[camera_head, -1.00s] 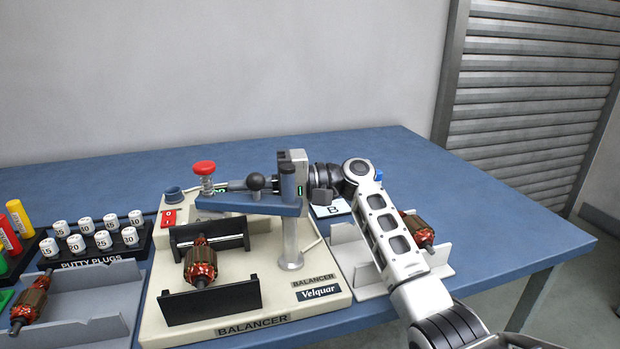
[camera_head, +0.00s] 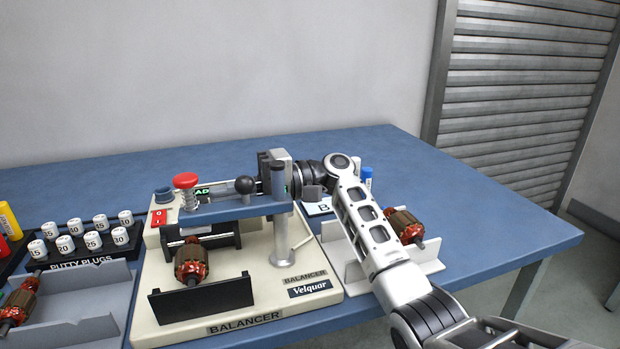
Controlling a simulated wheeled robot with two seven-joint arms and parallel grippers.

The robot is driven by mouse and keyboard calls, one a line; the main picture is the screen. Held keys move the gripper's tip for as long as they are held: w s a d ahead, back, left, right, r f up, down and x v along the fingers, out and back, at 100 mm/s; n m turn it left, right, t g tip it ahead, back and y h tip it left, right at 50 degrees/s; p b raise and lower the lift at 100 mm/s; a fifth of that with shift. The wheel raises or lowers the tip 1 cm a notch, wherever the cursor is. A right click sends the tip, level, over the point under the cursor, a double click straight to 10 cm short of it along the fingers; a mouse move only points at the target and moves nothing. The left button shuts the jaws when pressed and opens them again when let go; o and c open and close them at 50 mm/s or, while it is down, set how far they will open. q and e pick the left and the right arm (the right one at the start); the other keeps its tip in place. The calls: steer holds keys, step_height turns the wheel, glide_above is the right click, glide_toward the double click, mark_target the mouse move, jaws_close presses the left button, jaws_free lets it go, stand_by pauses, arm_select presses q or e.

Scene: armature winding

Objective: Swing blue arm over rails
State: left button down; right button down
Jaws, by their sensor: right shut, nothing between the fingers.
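The blue arm (camera_head: 225,208) reaches left from its silver post (camera_head: 283,235) on the balancer. It carries a black ball knob (camera_head: 244,185) and a red-topped plunger (camera_head: 186,180). It lies above the back rail (camera_head: 172,236) and partly hides it; the front rail (camera_head: 202,299) is clear of it. A copper armature (camera_head: 193,262) sits between the rails. My right gripper (camera_head: 266,165) is shut and empty, behind the post head at the arm's pivot end. The post head partly hides its fingers, so I cannot tell whether they touch the arm. My left gripper is not in view.
A second armature (camera_head: 404,226) rests in a light stand (camera_head: 352,268) at right, under my right arm. Putty plugs in a black rack (camera_head: 80,250) and a grey tray (camera_head: 90,335) with another armature stand at left. The table behind the balancer is clear.

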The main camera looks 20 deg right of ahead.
mark_target(273, 185)
steer(key=shift+d, duration=0.1)
stand_by(0.4)
steer(key=d, duration=0.7)
steer(key=shift+s+d, duration=0.15)
steer(key=shift+s, duration=0.15)
